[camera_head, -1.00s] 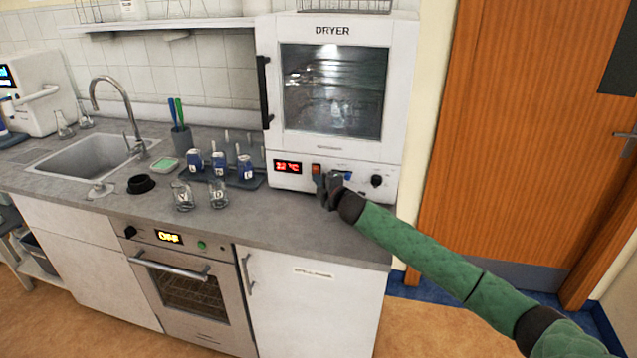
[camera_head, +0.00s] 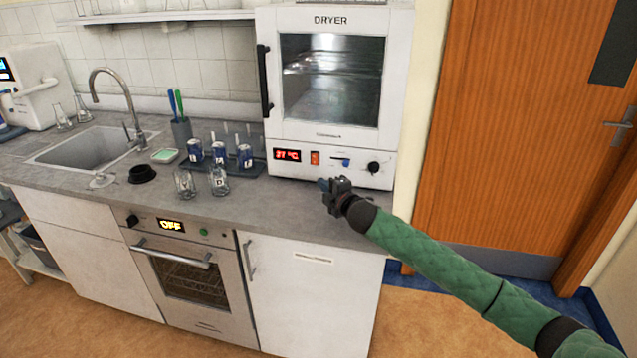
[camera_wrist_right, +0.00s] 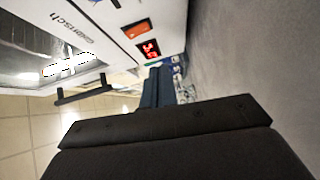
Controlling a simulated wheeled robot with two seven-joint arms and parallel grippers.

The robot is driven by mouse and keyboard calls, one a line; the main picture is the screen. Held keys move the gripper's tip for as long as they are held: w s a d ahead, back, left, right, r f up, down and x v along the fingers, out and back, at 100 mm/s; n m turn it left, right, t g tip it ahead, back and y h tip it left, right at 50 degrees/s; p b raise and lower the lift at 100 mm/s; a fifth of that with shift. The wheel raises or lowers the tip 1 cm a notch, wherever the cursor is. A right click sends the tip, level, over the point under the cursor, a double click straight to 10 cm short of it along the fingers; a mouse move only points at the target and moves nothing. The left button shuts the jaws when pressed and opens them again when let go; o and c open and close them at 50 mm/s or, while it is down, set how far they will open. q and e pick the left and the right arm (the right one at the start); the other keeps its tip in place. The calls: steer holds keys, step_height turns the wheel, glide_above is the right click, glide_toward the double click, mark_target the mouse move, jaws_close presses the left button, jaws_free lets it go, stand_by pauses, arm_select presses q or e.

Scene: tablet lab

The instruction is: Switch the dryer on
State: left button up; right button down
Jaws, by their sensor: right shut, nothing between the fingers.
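The white dryer (camera_head: 331,92) stands on the counter with its door closed, and its inside looks lit. Its panel carries a red display (camera_head: 288,155) reading about 31 °C, an orange-red rocker switch (camera_head: 314,158), a blue slider (camera_head: 341,162) and a black knob (camera_head: 373,167). My right gripper (camera_head: 325,186) is shut and empty, just in front of and below the panel, apart from the switch. In the right wrist view the switch (camera_wrist_right: 137,29) and display (camera_wrist_right: 149,50) show beyond the shut fingers (camera_wrist_right: 158,86). My left gripper is not in view.
Two glass beakers (camera_head: 218,181) and several blue-labelled containers (camera_head: 220,153) stand left of the dryer. A sink (camera_head: 90,148) with a tap is farther left. An oven (camera_head: 190,277) showing OFF sits below the counter. The counter front is clear near my gripper.

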steer(key=s+d, duration=0.1)
steer(key=s, duration=0.1)
steer(key=shift+s+d+f+b, duration=0.35)
steer(key=shift+d+f, duration=0.05)
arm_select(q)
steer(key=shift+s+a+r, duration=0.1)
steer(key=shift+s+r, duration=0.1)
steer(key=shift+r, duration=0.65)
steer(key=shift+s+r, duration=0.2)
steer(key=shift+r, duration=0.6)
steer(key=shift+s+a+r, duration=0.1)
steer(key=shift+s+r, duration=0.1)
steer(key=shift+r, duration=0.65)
arm_select(e)
steer(key=shift+s+d+r, duration=0.15)
steer(key=shift+s+d, duration=0.05)
steer(key=shift+s, duration=0.25)
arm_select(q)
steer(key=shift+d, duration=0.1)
